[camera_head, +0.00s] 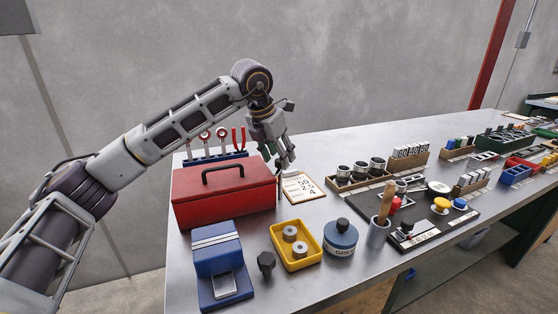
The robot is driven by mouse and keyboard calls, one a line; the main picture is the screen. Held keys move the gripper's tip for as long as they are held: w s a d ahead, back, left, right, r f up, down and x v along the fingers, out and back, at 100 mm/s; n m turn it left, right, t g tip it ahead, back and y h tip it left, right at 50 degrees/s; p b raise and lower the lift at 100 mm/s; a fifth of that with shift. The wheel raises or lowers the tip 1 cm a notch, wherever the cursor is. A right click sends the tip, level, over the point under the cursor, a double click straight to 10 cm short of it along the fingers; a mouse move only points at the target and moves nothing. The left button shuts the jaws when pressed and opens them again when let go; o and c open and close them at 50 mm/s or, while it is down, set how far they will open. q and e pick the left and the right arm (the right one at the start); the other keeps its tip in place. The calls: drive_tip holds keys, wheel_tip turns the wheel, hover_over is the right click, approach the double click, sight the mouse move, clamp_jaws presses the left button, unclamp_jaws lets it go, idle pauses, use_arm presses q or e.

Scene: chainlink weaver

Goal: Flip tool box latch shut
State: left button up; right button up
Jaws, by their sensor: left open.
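The red tool box (222,205) sits at the left end of the metal workbench, upright, with its lid down and a black handle on top. My left gripper (284,161) reaches over from behind the box and points down beside its right end. It is open, with nothing visible between its fingers. I cannot make out the latch or its position. A thin dark piece shows below the gripper at the box's right edge, too small to identify. I cannot tell whether the fingers touch the box. My right gripper is not in view.
A blue device (220,262), a yellow tray (296,246) with metal rolls and a grey-blue jar (340,240) stand in front. A white number card (304,186) lies right of the gripper. A rack of red-handled tools (214,152) stands behind the box.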

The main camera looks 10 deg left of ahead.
use_arm(q)
drive_tip(key=shift+w+d+f, duration=0.1)
drive_tip(key=shift+w+f, duration=0.15)
drive_tip(key=shift+f, duration=0.4)
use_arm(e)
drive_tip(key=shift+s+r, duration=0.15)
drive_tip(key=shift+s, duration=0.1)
use_arm(q)
drive_tip(key=c, duration=1)
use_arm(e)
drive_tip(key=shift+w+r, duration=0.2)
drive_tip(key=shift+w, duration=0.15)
